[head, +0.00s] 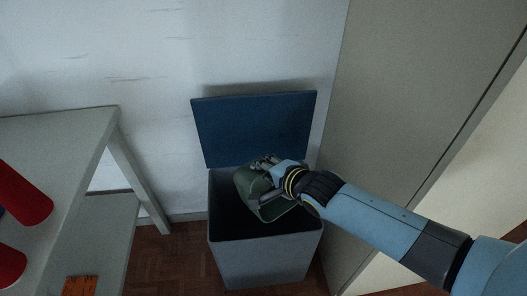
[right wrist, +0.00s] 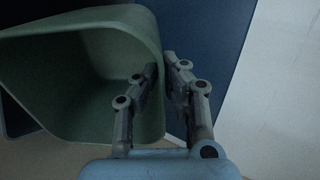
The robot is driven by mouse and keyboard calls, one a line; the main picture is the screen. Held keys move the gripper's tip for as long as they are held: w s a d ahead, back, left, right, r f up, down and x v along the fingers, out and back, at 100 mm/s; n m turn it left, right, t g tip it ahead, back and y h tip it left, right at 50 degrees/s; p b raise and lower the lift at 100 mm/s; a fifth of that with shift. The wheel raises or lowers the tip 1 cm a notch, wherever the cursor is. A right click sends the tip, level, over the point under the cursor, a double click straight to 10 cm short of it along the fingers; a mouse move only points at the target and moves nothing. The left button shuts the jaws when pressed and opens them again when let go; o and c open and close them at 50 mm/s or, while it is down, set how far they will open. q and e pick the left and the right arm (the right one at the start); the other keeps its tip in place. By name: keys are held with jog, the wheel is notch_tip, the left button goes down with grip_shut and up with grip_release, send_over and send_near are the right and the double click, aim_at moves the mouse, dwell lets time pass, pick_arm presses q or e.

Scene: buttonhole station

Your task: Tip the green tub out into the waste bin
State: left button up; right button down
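The green tub (head: 246,184) is tilted over the open top of the grey waste bin (head: 262,262). My right gripper (head: 262,178) is shut on the tub's side wall. In the right wrist view the tub (right wrist: 75,75) lies on its side with its mouth toward the camera. The right gripper's fingers (right wrist: 162,68) pinch its wall there, one finger inside and one outside. The part of the inside that shows looks bare; the rest is hidden. The bin's dark blue lid (head: 255,128) stands up open behind. My left gripper is out of view.
A grey table (head: 75,150) with a lower shelf stands on the left. Red cylindrical things (head: 22,194) are on it, and an orange piece (head: 80,286) lies lower down. A tall beige cabinet (head: 425,90) stands close on the bin's right. A white wall is behind.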

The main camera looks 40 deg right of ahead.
jog(key=w+g+p, duration=0.1)
jog(key=g+p, duration=0.1)
jog(key=shift+w+r+p, duration=0.2)
jog(key=shift+p, duration=0.15)
jog(key=w+f+g, duration=0.1)
jog(key=g, duration=0.1)
jog(key=shift+w+f+g, duration=0.1)
jog(key=shift+g, duration=0.3)
jog(key=f+g+b, duration=0.1)
jog(key=w+g+b, duration=0.1)
jog(key=g, duration=0.1)
jog(key=w+f+g+b, duration=0.1)
jog(key=g, duration=0.1)
jog(key=shift+f+y+b, duration=0.3)
jog(key=shift+b, duration=0.1)
jog(key=shift+w+d+f+g+b, duration=0.1)
jog(key=shift+w+g+b, duration=0.1)
jog(key=shift+g+b, duration=0.55)
